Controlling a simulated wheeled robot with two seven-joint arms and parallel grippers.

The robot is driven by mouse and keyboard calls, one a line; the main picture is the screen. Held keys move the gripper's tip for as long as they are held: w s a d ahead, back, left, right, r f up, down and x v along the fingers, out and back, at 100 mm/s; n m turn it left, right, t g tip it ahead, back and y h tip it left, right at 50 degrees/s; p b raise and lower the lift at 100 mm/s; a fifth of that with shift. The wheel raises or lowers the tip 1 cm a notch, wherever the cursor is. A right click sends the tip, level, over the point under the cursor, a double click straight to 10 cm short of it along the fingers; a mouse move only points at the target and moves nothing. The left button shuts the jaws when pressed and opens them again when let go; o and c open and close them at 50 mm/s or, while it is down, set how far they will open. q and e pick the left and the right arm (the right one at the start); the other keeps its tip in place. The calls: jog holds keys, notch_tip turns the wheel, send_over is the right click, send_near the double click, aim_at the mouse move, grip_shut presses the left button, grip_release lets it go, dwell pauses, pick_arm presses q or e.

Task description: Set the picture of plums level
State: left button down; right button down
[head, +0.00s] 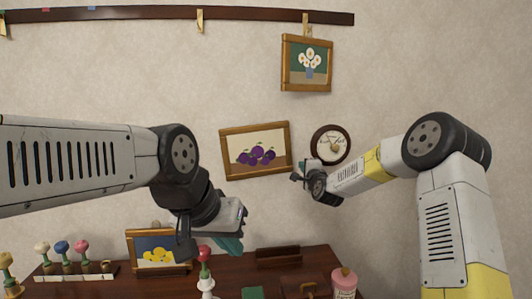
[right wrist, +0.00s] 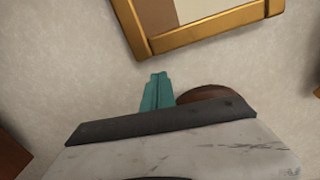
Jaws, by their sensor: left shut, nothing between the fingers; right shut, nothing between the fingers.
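The picture of plums (head: 257,133) hangs on the wall in a wooden frame, tilted with its right side higher than its left. My right gripper (head: 300,174) is shut and empty, close to the picture's lower right corner; whether it touches is unclear in the head view. In the right wrist view, its teal fingers (right wrist: 157,90) appear a little apart from a wooden frame corner (right wrist: 148,48), which looks like the plum picture's. My left gripper (head: 232,244) is shut and empty, low in front of the cabinet and below the picture.
A round clock (head: 331,144) hangs just right of the plum picture, behind my right gripper. A daisy picture (head: 307,62) hangs above. Below, a cabinet top (head: 240,266) bears a lemon picture (head: 134,248), flower ornaments and a pink bottle (head: 344,284). Wall left of the plums is bare.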

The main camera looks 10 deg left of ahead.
jog(key=shift+s+a, duration=0.3)
jog(key=shift+a, duration=0.65)
jog(key=shift+s+a, duration=0.3)
jog(key=shift+a, duration=0.6)
dwell(1.7)
jog(key=shift+d, duration=0.1)
jog(key=shift+w+d, duration=0.3)
jog(key=shift+d, duration=0.65)
send_near(292, 165)
jog(key=shift+w+d, duration=0.2)
jog(key=shift+d, duration=0.35)
jog(key=shift+w+d, duration=0.2)
jog(key=shift+d, duration=0.3)
jog(key=s+d+n+g+h, duration=0.1)
jog(key=s+d+n+g, duration=0.2)
jog(key=s, duration=1.1)
jog(key=s+d+n+g+h, duration=0.1)
jog(key=s+d+n+g, duration=0.3)
jog(key=s, duration=1.1)
jog(key=s+d+n+g+h, duration=0.1)
jog(key=s+d+n+g, duration=0.3)
jog(key=s+d+n, duration=0.4)
jog(key=s, duration=0.6)
jog(key=shift+s+d, duration=0.25)
